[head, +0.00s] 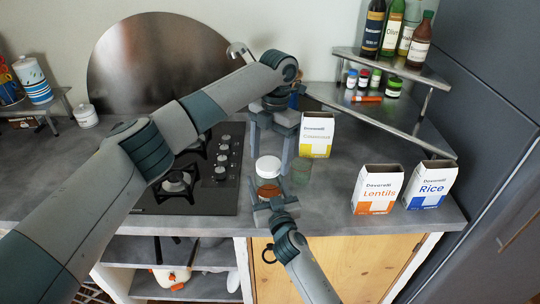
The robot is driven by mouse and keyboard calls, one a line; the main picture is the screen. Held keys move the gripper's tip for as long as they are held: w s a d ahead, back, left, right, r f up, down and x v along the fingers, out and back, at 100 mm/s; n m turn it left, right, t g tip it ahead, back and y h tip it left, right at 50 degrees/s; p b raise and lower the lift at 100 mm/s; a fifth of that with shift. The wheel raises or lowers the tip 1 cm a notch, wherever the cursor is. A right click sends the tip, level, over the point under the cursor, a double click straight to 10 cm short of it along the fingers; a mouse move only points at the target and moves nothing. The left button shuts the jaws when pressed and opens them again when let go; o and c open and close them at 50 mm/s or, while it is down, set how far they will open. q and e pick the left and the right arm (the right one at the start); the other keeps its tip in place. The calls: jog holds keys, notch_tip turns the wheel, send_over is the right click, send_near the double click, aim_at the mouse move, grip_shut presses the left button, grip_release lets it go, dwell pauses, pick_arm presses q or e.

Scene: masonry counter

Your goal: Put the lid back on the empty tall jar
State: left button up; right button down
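A white lid (268,167) shows at the front middle of the counter. It is directly above a small clear jar with reddish-brown contents (267,188); I cannot tell whether it rests on it. A faint, clear, empty-looking jar (301,172) stands just to the right. My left gripper (271,150) points down above and behind the white lid, its two fingers spread apart with nothing clearly between them. My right gripper (267,202) comes up from the front edge, close against the brown-filled jar and partly hiding it. Whether its fingers grip the jar is unclear.
A yellow-white carton (317,136) stands behind the clear jar. Lentils (377,189) and Rice (431,184) cartons stand to the right. A corner shelf (392,67) holds bottles and spice jars. The stove (195,178) is to the left. Counter between the clear jar and Lentils is free.

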pick_arm(q)
jog(key=shift+r, duration=0.1)
jog(key=shift+r, duration=2.15)
jog(key=shift+c, duration=0.4)
